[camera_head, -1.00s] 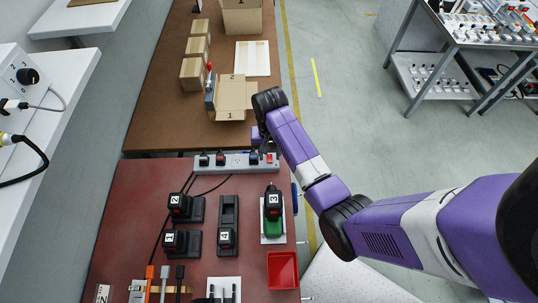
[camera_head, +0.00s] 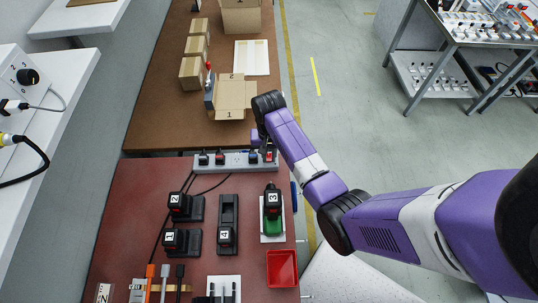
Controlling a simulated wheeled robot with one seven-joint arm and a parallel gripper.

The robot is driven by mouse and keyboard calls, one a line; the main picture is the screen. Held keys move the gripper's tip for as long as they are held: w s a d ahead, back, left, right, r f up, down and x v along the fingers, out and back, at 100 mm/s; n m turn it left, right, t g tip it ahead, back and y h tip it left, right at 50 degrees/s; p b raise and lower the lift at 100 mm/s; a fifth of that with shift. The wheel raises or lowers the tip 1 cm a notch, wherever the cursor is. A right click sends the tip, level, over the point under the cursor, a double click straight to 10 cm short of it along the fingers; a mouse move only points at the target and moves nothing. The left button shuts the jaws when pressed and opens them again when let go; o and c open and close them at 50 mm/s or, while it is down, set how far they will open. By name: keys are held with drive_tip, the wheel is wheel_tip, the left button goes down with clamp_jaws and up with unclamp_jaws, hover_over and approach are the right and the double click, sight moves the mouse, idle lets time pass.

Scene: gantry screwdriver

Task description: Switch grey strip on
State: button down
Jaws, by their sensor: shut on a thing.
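The grey power strip (camera_head: 236,160) lies across the far edge of the red table, with black plugs seated towards its left end. A blue-dark plug (camera_head: 253,158) sits nearer its right end. A small red switch (camera_head: 269,158) is at the right end, partly covered by dark finger parts. My gripper (camera_head: 267,147) points down over this right end, close to or touching the switch; I cannot tell which. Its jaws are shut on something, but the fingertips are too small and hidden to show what.
Numbered black tools stand in holders (camera_head: 228,228) on the red table (camera_head: 140,215), with a red tray (camera_head: 282,269) at front right. Behind the strip, an open cardboard box (camera_head: 233,96) and several cartons stand on the brown table. A dark cable runs from the strip.

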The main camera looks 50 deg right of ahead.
sight(269, 154)
drive_tip(key=shift+w+d+g+y, duration=0.2)
drive_tip(key=shift+d+g+y, duration=0.1)
drive_tip(key=shift+g+y, duration=0.55)
drive_tip(key=c, duration=1.3)
unclamp_jaws()
drive_tip(key=v, duration=0.8)
drive_tip(key=shift+b, duration=0.4)
drive_tip(key=shift+f, duration=0.1)
